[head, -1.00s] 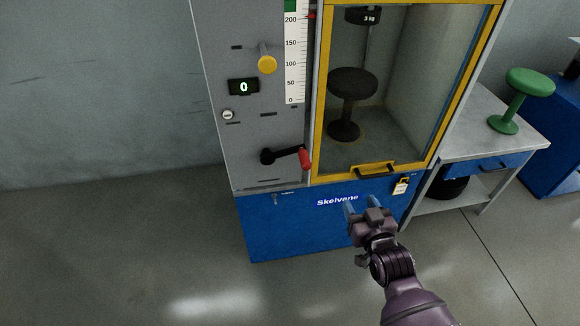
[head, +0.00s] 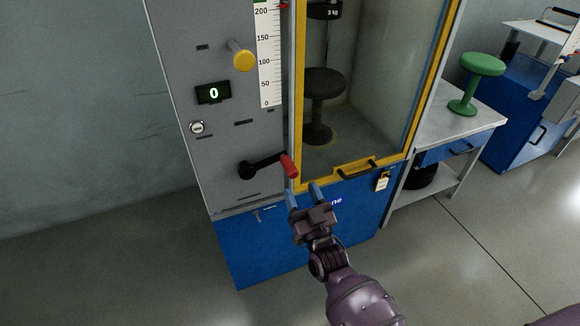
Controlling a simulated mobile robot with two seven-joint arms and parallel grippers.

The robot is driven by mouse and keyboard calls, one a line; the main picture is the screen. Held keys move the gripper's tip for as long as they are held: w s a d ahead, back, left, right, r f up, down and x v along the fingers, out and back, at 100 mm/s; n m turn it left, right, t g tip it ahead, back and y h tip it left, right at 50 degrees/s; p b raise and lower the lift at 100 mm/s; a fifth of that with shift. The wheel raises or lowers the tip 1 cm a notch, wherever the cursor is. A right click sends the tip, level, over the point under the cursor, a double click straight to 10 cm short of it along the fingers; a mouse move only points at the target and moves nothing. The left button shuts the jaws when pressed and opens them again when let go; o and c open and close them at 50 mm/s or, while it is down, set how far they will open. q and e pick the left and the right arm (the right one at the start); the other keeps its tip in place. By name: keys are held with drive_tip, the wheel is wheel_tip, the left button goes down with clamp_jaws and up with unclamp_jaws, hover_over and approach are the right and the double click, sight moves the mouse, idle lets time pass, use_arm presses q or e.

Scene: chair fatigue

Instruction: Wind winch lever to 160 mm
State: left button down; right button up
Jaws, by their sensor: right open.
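The winch lever (head: 262,165) is a black crank on the grey panel, with its hub at the left and a red handle (head: 289,167) at its right end. The white height scale (head: 268,60) stands above it, with marks from 0 up past 200. A red pointer (head: 283,6) shows at the scale's top edge, above the 200 mark. My right gripper (head: 303,193) is open and empty, just below the red handle and apart from it in the picture. Its two blue fingertips point up toward the handle. My left gripper is not in view.
A yellow-framed door (head: 352,171) encloses a dark stool (head: 322,88) under a 3 kg weight (head: 325,11). A yellow knob (head: 244,60), a display reading 0 (head: 213,92) and a key lock (head: 197,128) are on the panel. A bench (head: 463,128) with a green stool (head: 483,66) stands at right.

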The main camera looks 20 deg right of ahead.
sight(295, 176)
drive_tip(key=x, duration=0.7)
drive_tip(key=shift+w, duration=0.3)
drive_tip(key=shift+c, duration=0.4)
clamp_jaws()
